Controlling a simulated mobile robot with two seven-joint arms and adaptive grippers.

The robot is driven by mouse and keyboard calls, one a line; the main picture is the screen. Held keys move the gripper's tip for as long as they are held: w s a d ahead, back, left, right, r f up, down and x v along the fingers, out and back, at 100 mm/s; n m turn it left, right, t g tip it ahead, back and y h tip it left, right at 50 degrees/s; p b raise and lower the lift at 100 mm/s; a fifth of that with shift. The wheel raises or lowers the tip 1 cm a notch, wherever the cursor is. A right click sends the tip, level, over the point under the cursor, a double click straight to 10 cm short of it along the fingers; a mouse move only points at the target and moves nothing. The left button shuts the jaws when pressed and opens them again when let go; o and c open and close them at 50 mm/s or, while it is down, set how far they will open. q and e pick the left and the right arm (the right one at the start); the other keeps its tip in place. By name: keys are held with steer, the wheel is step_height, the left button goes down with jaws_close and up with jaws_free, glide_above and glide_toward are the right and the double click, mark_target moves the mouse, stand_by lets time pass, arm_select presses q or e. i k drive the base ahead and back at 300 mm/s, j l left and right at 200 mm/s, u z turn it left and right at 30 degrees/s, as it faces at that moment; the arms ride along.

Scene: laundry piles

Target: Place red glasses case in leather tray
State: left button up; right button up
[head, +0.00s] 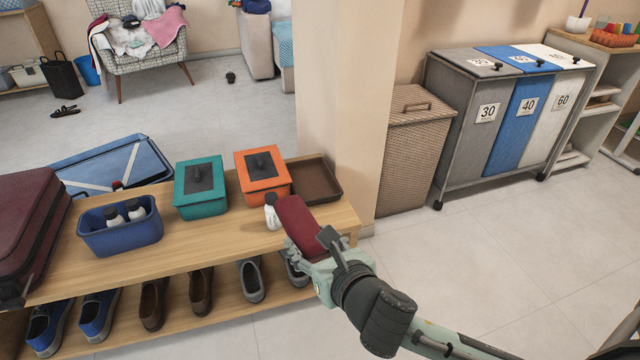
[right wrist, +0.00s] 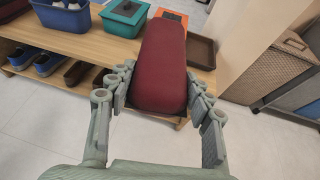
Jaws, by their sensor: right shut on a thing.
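The red glasses case (head: 297,222) is a dark red, rounded long box. My right gripper (head: 312,250) is shut on its near end and holds it over the front right part of the wooden bench. In the right wrist view the case (right wrist: 161,65) sits between the two fingers of the gripper (right wrist: 160,98), pointing away from me. The brown leather tray (head: 315,181) lies at the bench's right end, beyond the case, and looks empty. It also shows in the right wrist view (right wrist: 202,52), right of the case. My left gripper is not in view.
On the bench (head: 222,249) stand a teal lidded box (head: 200,205), an orange lidded box (head: 262,190), a blue bin with bottles (head: 120,235) and a white bottle (head: 271,212) beside the case. A wall pillar (head: 345,100) rises right behind the tray. Shoes fill the lower shelf.

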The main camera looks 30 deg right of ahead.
mark_target(312, 183)
steer(key=k+l+u, duration=0.1)
steer(key=l, duration=0.3)
steer(key=k+l+u, duration=0.1)
steer(key=l, duration=0.3)
steer(key=k+l+u, duration=0.1)
steer(key=l, duration=0.25)
steer(key=k, duration=0.1)
